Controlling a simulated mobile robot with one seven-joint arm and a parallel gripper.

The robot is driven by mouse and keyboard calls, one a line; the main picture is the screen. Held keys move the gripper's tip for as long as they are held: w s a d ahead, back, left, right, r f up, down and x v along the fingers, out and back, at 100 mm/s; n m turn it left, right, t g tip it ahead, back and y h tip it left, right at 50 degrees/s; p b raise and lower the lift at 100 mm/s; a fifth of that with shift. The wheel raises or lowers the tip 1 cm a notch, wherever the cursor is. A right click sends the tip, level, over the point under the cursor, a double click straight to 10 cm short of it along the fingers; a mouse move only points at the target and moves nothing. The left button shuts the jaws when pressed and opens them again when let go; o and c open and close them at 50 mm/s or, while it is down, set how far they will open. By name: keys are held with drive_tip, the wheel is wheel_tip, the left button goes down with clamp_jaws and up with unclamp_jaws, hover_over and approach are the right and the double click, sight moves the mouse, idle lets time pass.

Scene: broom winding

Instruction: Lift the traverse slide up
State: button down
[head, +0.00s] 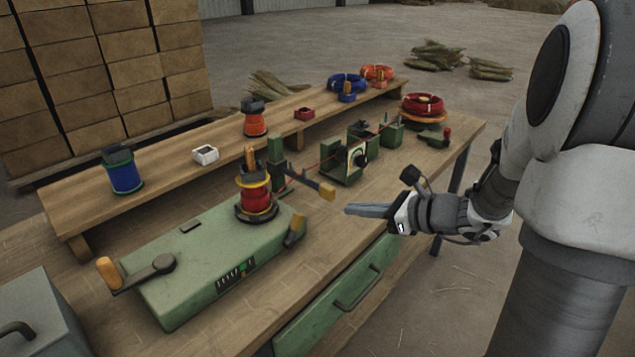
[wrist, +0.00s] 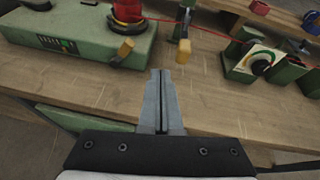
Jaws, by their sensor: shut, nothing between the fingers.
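The traverse slide appears to be the dark arm (head: 300,178) that reaches out from a green upright post (head: 276,160), with a yellow-tan grip (head: 327,191) at its end. In the wrist view that grip (wrist: 184,51) lies ahead of my fingers and slightly right. My gripper (head: 350,209) is shut and empty, pointing left above the bench's front edge. It is apart from the slide. A spool with red windings (head: 256,198) stands on the green winder (head: 215,255), left of the post. A red strand runs past the post from the right.
A green block with a dial (head: 344,162) and a red coil (head: 423,105) stand farther right on the bench. A raised shelf (head: 180,170) holds spools behind. A lever with a yellow knob (head: 294,231) sits at the winder's right end. The bench front (head: 320,255) is clear.

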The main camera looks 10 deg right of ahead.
drive_tip(key=d, duration=0.1)
drive_tip(key=d+f+m, duration=0.1)
drive_tip(key=d+f+m+t, duration=0.1)
drive_tip(key=shift+w+d, duration=0.1)
drive_tip(key=shift+w, duration=0.2)
drive_tip(key=b+x, duration=0.3)
drive_tip(key=x, duration=0.7)
drive_tip(key=shift+d+f, duration=0.1)
drive_tip(key=shift+d, duration=0.05)
